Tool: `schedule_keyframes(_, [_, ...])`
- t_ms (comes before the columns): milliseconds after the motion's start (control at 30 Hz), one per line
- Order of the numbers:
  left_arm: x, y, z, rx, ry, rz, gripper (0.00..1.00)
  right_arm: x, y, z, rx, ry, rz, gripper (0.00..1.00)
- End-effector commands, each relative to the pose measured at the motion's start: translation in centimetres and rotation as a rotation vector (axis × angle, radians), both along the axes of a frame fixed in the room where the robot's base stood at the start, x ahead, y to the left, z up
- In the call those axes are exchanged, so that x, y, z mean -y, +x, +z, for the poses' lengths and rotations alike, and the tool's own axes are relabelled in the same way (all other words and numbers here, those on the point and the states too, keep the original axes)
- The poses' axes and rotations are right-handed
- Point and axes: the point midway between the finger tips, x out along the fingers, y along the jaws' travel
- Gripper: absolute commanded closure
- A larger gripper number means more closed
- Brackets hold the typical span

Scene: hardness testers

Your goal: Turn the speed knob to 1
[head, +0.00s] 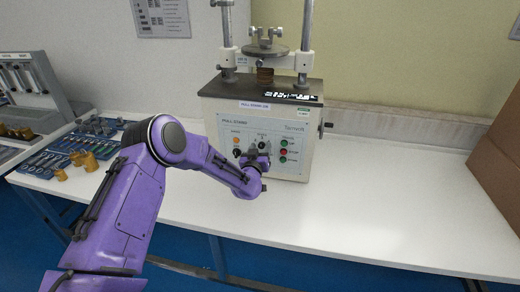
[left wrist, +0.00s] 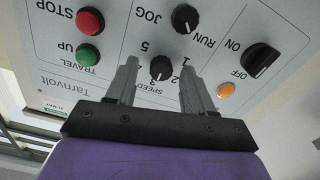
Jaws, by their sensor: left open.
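The black speed knob (left wrist: 162,68) is on the grey front panel of the tester (head: 215,118). In the left wrist view the panel appears upside down, and numbers ring the knob. The exact pointer setting is too small to read surely. The knob also shows in the head view (head: 262,144), just above my left gripper (head: 257,159). My left gripper (left wrist: 158,68) is open, and its two fingers appear on either side of the knob. I cannot tell whether they touch it. My right gripper is not in view.
Close to the knob are the RUN/JOG knob (left wrist: 184,18), the ON/OFF switch (left wrist: 262,60), an orange lamp (left wrist: 226,90), a green UP button (left wrist: 89,53) and a red STOP button (left wrist: 90,20). Brass pieces (head: 88,162) stand at left. The white table (head: 390,215) is clear at right.

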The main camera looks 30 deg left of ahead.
Motion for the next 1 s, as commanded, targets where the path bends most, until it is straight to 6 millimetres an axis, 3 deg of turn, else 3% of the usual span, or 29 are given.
schedule_keyframes(33, [0.0, 0.0, 0.0, 0.0, 0.0, 0.0, 0.48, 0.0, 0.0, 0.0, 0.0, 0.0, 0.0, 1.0])
schedule_keyframes(200, [0.0, 0.0, 0.0, 0.0, 0.0, 0.0, 1.0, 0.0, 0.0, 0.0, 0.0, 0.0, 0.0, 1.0])
schedule_keyframes(633, [0.0, 0.0, -0.2, 0.022, -0.067, 0.001, 1.0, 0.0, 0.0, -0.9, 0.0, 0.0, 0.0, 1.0])
schedule_keyframes(1000, [-0.1, -0.1, -0.4, 0.113, -0.348, 0.001, 1.0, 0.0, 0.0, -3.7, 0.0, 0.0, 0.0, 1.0])
